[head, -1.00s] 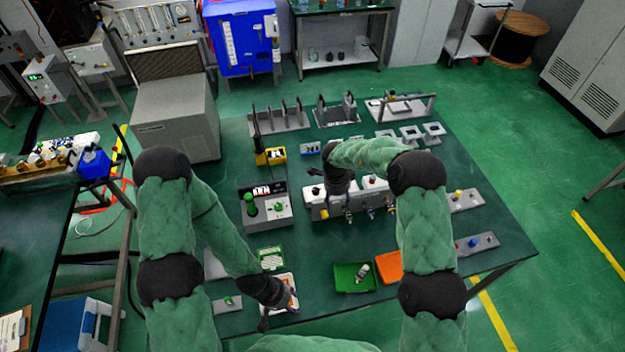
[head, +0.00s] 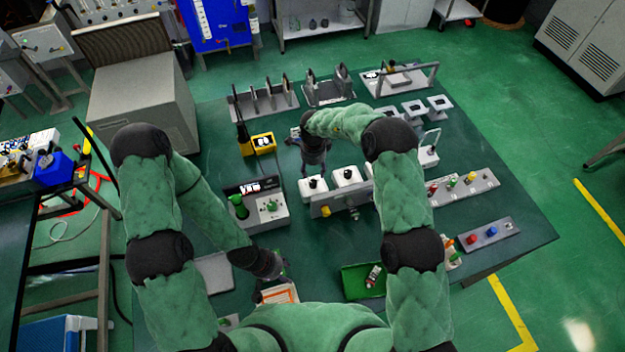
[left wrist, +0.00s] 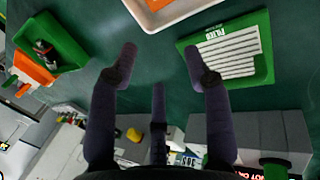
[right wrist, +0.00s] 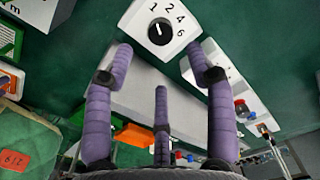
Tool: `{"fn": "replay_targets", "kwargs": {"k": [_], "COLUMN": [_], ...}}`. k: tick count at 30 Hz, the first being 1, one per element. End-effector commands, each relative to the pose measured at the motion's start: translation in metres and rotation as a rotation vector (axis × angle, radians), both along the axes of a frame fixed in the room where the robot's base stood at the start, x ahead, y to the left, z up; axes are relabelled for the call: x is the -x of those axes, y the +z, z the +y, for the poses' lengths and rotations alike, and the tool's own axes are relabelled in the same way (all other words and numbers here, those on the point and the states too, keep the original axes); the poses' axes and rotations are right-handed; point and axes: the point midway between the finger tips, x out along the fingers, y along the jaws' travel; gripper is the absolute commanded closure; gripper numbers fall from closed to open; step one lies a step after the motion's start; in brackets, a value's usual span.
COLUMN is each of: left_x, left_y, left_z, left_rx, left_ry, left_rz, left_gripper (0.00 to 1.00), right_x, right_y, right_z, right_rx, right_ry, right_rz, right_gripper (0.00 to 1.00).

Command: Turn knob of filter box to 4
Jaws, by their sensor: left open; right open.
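A white box with a black knob (right wrist: 160,33) and the digits 1, 2, 4 and 6 shows at the top of the right wrist view. The knob's light mark appears to point towards 1. In the head view, small white boxes with dark knobs (head: 313,184) stand in a row mid-table; I cannot tell which one is the filter box. My left gripper (head: 281,277) is open and empty near the table's front.
A green bin (head: 358,283) and an orange-and-white tray (head: 277,294) lie at the front. A control box with a green knob (head: 268,205) stands left of the row. Button panels (head: 488,233) lie at the right. A yellow device (head: 262,143) stands behind left.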

Motion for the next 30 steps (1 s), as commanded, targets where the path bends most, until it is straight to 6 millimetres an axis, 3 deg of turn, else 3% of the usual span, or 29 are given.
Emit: {"fn": "replay_targets", "kwargs": {"k": [6, 12, 26, 30], "left_x": [-0.001, 0.000, -0.001, -0.001], "left_y": [-0.003, -0.004, -0.004, -0.004], "left_z": [0.000, 0.000, 0.000, 0.000], "left_rx": [0.000, 0.000, 0.000, 0.000], "left_ry": [0.000, 0.000, 0.000, 0.000], "left_rz": [-0.001, -0.001, -0.001, -0.001], "left_gripper": [0.51, 0.51, 0.51, 0.51], "right_x": [0.001, 0.000, 0.000, 0.000], "right_y": [-0.042, -0.067, -0.077, -0.076], "right_z": [0.000, 0.000, 0.000, 0.000], "right_rx": [0.000, 0.000, -0.001, -0.001], "right_ry": [-0.001, 0.000, 0.000, 0.000], "right_rz": [0.003, 0.001, 0.000, 0.000], "right_gripper": [0.44, 0.44, 0.44, 0.84]}}
